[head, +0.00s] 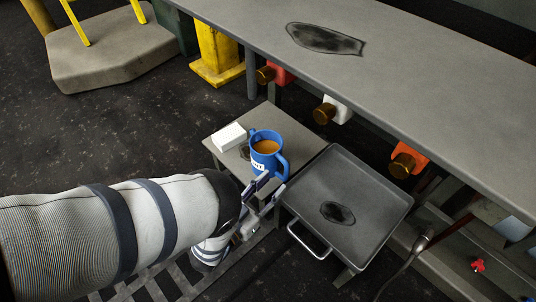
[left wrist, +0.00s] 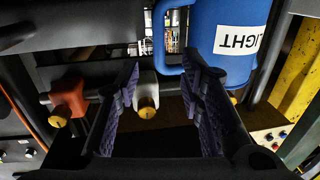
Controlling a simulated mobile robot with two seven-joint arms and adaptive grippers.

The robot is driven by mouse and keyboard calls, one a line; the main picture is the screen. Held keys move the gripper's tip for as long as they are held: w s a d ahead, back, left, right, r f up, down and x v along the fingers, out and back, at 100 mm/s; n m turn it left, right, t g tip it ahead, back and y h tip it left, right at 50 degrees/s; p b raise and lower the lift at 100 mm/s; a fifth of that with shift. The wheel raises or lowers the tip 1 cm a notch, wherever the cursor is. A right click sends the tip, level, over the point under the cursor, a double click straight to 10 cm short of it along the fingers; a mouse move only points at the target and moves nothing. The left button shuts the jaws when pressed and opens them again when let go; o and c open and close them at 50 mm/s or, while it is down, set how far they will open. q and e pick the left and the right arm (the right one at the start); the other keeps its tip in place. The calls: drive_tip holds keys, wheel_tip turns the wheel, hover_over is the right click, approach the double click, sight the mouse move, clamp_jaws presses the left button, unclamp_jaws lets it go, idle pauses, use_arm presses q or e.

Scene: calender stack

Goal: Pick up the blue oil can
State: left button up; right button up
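The blue oil can (head: 266,138), with a white label and brown contents at its open top, stands on a small grey table (head: 225,146). Its handle is on the right side, toward my gripper. My left gripper (head: 268,189) is at the near right of the can, close to the handle. In the left wrist view, the can (left wrist: 225,28) fills the upper right, and its handle reaches into the space ahead of my left gripper (left wrist: 162,58). The fingers are apart, with nothing held; whether one touches the can is unclear. My right gripper is out of view.
A white box (head: 229,136) stands left of the can. A grey tray (head: 350,180) with a handle and dark stain is to the right. A long grey bench (head: 400,75) runs behind, with red, white and orange brass-capped fittings below its edge.

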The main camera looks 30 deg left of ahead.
sight(285, 173)
use_arm(q)
drive_tip(key=b+x, duration=0.1)
drive_tip(key=x, duration=0.2)
drive_tip(key=f+b+x, duration=0.1)
drive_tip(key=b+x, duration=0.1)
drive_tip(key=x, duration=0.1)
drive_tip(key=shift+w+d+f, duration=0.1)
drive_tip(key=shift+w+f, duration=0.1)
drive_tip(key=shift+w, duration=0.15)
drive_tip(key=shift+w+r, duration=0.1)
drive_tip(key=shift+w, duration=0.2)
clamp_jaws()
drive_tip(key=shift+r, duration=0.1)
